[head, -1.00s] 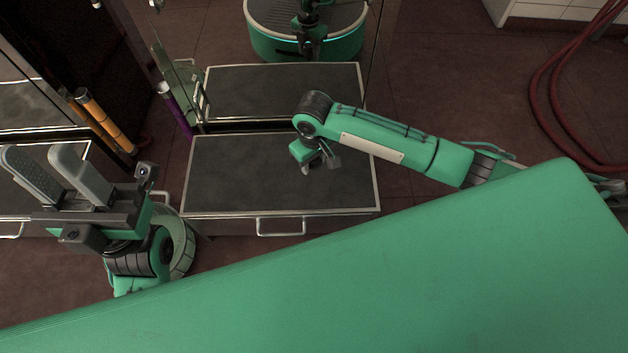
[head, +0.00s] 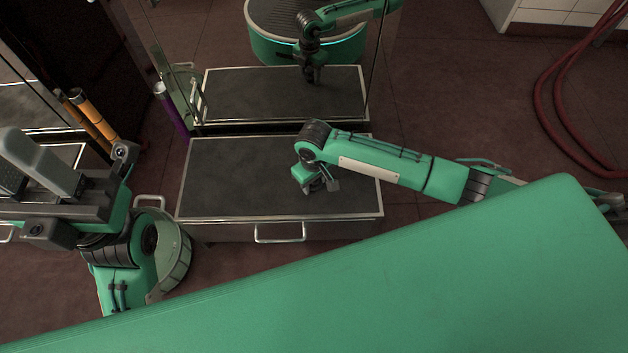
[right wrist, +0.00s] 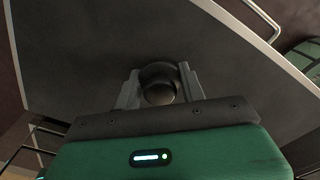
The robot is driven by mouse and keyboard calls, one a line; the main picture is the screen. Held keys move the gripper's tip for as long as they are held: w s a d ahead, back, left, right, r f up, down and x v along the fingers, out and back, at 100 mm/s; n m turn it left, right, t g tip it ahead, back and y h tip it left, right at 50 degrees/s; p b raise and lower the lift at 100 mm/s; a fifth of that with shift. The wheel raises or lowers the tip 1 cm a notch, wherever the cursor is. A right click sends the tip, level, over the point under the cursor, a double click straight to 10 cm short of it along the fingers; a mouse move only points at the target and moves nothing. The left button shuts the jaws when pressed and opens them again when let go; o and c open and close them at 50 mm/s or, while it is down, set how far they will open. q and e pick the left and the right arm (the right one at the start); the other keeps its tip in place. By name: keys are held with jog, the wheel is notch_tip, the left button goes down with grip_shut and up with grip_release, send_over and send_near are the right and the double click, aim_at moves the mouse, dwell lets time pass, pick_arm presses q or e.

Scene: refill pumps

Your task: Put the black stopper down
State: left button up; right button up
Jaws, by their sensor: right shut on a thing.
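The black stopper (right wrist: 160,86) shows in the right wrist view as a dark rounded piece between the two grey fingers of my right gripper (right wrist: 158,76), which is shut on it. In the head view my right gripper (head: 318,187) points down over the front half of the dark-topped bench (head: 235,180); the stopper cannot be made out there. Whether the stopper touches the bench top I cannot tell. My left gripper (head: 14,160) is at the left edge, its fingers apart and empty, away from the bench.
The bench has a pale rim and a metal front handle (head: 279,232); its top is otherwise bare. A mirror-like panel behind it shows a reflection. Orange tubes (head: 94,118) and a purple tube (head: 171,108) stand at the left.

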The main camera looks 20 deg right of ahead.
jog(key=o, duration=0.9)
jog(key=shift+f, duration=0.1)
jog(key=shift+o, duration=0.2)
